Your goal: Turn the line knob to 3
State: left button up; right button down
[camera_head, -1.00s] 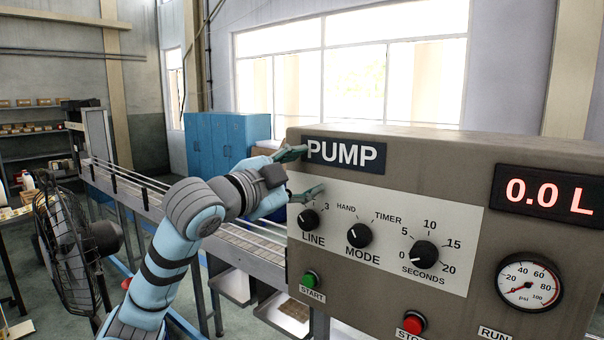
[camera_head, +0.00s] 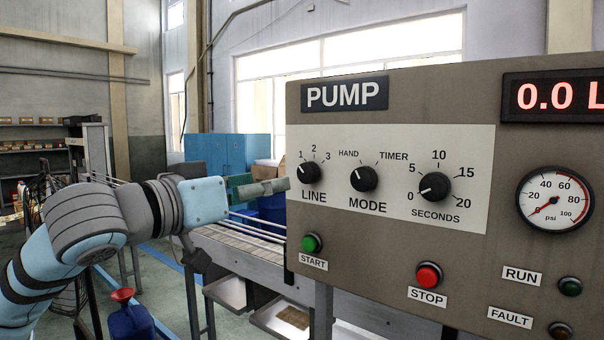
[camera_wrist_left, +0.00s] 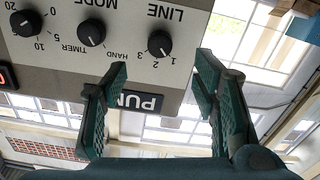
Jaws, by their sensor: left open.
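The line knob (camera_head: 310,172) is a round black knob with a white pointer on the pump panel, above the word LINE. Its pointer is turned to 1; the marks 1, 2 and 3 run over its top. My left gripper (camera_head: 286,185) is level with the knob, just left of it in the head view, with its fingers seen nearly edge-on. In the left wrist view, upside down, the left gripper (camera_wrist_left: 160,75) is open and empty, and the line knob (camera_wrist_left: 160,43) shows ahead between its green fingers. I see no contact. My right gripper is out of view.
The mode knob (camera_head: 364,179) and seconds knob (camera_head: 434,186) sit to the right on the panel. Below are a green start button (camera_head: 311,243) and a red stop button (camera_head: 429,275). A conveyor (camera_head: 245,250) runs behind my left gripper.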

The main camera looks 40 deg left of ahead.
aim_at(304, 176)
pick_arm(q)
jog(key=w+p, duration=0.2)
jog(key=w+r+p, duration=0.1)
jog(key=w+p, duration=0.1)
jog(key=w, duration=0.1)
jog(key=w+p, duration=0.2)
jog(key=shift+w+r, duration=0.2)
jog(key=shift+w, duration=0.1)
jog(key=w, duration=0.1)
jog(key=w+p, duration=0.1)
jog(key=shift+w+a+f, duration=0.1)
jog(key=shift+w+f, duration=0.25)
jog(key=shift+w, duration=0.05)
jog(key=shift+w+f, duration=0.2)
jog(key=shift+w, duration=0.2)
jog(key=shift+s, duration=0.1)
jog(key=shift+c, duration=1)
jog(key=c, duration=1)
